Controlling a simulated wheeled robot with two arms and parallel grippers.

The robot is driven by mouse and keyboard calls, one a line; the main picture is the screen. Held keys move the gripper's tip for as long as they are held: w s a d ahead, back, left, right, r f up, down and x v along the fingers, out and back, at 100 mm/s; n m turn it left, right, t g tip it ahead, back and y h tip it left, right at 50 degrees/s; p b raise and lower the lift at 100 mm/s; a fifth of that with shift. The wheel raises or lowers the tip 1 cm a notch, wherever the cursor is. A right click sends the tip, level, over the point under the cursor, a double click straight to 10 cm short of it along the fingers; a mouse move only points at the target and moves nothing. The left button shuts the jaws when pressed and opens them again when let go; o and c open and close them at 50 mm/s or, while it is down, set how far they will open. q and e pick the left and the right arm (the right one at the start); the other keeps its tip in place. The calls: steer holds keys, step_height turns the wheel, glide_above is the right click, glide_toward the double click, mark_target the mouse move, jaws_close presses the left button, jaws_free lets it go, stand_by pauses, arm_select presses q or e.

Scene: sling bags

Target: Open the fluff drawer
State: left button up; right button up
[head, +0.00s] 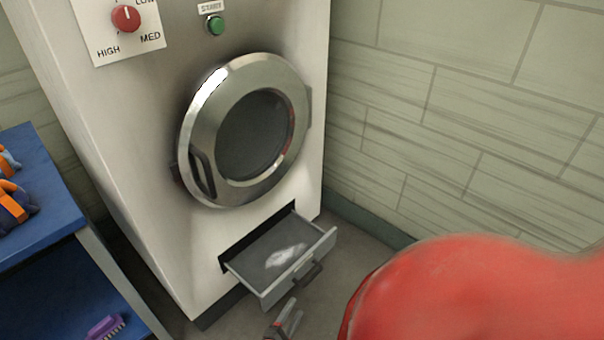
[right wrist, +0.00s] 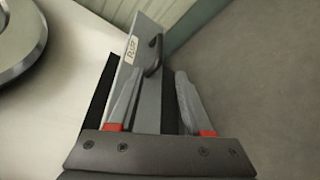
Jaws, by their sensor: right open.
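The fluff drawer (head: 268,262) is at the bottom of the white dryer and stands pulled out, with a patch of white fluff (head: 284,256) inside. Its dark handle (head: 312,275) is on the front panel. In the right wrist view the drawer front (right wrist: 143,42) carries a small label, and the handle (right wrist: 154,56) shows ahead of the fingers. My right gripper (head: 287,318) is just below and in front of the drawer; its fingers (right wrist: 158,78) are apart, with nothing held between them. My left gripper is not in view.
The dryer's round door (head: 190,130) above the drawer is shut. A blue shelf unit (head: 50,200) with bags and a purple brush (head: 105,327) stands at left. A brick wall (head: 480,110) is at right. My red arm covers the lower right.

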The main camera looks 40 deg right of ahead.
steer(key=shift+v, duration=1.7)
